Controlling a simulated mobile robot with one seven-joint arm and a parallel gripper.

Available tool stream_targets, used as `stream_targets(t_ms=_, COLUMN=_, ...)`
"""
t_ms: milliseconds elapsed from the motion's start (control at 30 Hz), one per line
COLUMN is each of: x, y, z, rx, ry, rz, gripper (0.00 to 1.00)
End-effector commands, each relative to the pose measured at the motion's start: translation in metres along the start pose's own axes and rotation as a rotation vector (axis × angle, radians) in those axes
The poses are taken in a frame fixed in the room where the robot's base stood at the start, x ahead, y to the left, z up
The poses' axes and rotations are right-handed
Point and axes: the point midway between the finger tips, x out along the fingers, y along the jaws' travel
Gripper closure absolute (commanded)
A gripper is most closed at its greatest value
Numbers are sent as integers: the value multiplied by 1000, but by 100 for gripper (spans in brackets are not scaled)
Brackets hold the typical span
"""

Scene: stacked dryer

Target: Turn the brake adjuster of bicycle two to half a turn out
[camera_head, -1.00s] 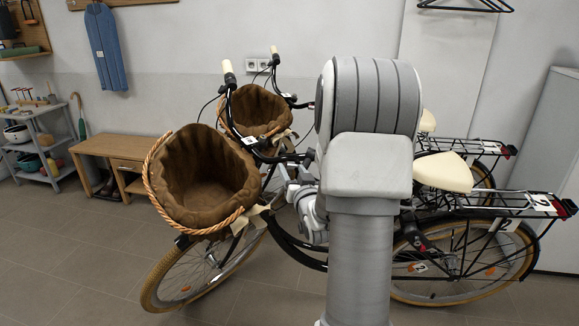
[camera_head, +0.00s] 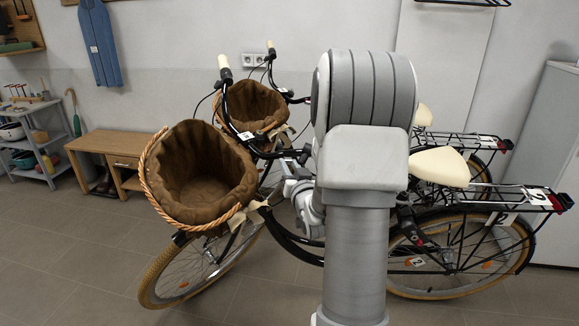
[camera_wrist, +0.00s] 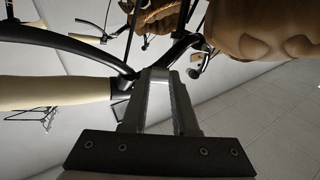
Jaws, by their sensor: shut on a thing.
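Bicycle two is the nearer bicycle, with a black frame, cream saddle (camera_head: 440,167) and a brown-lined basket (camera_head: 195,172) in front. In the wrist view, my gripper (camera_wrist: 162,76) reaches up to the handlebar, beside the cream grip (camera_wrist: 50,93) and the black brake lever (camera_wrist: 60,40). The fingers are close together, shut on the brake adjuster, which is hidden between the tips.
A second bicycle with a similar basket (camera_head: 255,105) stands close behind. A wooden bench (camera_head: 105,147) and a grey shelf (camera_head: 40,145) are at the left. A grey cabinet (camera_head: 550,160) is at the right. The floor at the front left is clear.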

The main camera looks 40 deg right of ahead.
Motion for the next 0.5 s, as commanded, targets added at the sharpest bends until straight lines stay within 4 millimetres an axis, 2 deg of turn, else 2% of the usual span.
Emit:
stream_targets(t_ms=267, x=0, y=-1, z=-5, rx=1, ry=-38, rz=0, gripper=100)
stream_targets(t_ms=500, x=1, y=-1, z=-12, rx=1, ry=-151, rz=0, gripper=100)
